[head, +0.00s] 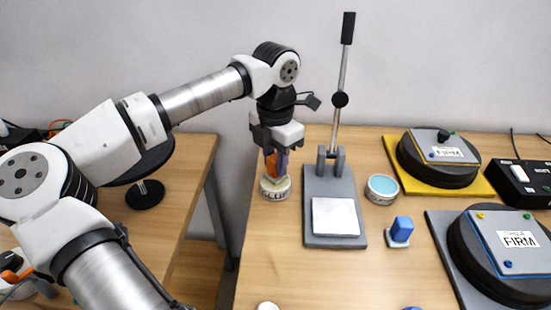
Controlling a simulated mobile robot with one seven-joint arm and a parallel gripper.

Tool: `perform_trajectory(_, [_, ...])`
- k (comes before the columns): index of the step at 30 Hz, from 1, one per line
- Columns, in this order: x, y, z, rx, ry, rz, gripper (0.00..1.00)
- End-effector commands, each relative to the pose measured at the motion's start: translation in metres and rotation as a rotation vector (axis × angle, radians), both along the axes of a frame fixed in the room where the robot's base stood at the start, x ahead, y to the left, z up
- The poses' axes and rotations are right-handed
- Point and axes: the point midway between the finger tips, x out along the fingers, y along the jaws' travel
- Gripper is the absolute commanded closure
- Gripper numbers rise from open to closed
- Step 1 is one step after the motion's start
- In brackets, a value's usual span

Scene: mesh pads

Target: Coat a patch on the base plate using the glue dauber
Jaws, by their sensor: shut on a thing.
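A round dish with a teal top (382,188) and a blue block on a white foot (399,231) stand right of the plate. Two black discs labelled FIRM (438,172) (500,255) sit farther right. A gap separates the two tables. The front middle is mostly clear.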

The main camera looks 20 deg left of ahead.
Motion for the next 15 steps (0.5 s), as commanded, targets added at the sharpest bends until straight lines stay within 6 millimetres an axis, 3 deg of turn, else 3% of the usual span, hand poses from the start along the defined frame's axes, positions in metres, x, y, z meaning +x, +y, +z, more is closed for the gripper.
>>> perform_trajectory(15, [0.0,0.0,-0.0067,0.0,0.0,0.0,0.91])
